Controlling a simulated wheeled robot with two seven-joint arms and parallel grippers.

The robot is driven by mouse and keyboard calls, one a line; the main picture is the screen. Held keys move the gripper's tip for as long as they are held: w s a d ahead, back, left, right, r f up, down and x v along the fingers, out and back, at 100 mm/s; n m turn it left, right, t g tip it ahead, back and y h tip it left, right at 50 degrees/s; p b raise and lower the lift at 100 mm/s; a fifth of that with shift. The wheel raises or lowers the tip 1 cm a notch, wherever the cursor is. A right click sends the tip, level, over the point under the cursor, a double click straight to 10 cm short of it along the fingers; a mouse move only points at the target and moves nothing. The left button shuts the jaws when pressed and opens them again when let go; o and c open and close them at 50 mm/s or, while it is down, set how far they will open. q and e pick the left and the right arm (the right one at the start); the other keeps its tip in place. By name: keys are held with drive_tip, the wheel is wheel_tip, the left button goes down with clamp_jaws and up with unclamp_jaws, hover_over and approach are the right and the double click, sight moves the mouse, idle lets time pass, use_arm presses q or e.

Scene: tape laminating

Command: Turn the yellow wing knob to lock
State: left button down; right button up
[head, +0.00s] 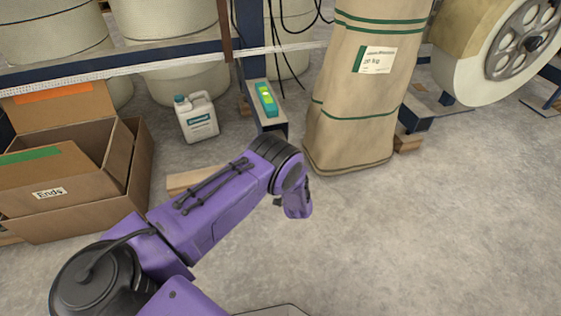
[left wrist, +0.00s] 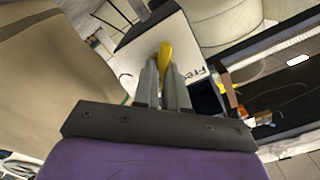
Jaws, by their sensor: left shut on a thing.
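The yellow wing knob (left wrist: 166,58) shows in the left wrist view, in front of a white panel (left wrist: 133,62) with dark lettering. My left gripper (left wrist: 161,68) has its two grey fingers close together around the knob, and it is shut on it. The knob's upper part sticks out beyond the fingertips; its lower part is hidden between them. In the head view the knob does not show, and the fingers of my left arm cannot be made out. My right gripper is in neither view.
In the head view a tall brown sack (head: 362,100) stands beyond my arm. Cardboard boxes (head: 125,165) are at the left, with a white jug (head: 197,118) near them. A green-and-yellow level (head: 266,98) lies on a beam. The floor at the right is clear.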

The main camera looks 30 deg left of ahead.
use_arm(q)
drive_tip(key=shift+s+d+f+m, duration=0.1)
drive_tip(key=shift+f+m, duration=0.05)
drive_tip(key=shift+m, duration=0.25)
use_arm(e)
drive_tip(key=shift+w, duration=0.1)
use_arm(q)
drive_tip(key=c, duration=1.2)
unclamp_jaws()
drive_tip(key=p+v, duration=0.4)
drive_tip(key=v, duration=0.6)
drive_tip(key=shift+s+d, duration=0.1)
drive_tip(key=shift+s, duration=0.15)
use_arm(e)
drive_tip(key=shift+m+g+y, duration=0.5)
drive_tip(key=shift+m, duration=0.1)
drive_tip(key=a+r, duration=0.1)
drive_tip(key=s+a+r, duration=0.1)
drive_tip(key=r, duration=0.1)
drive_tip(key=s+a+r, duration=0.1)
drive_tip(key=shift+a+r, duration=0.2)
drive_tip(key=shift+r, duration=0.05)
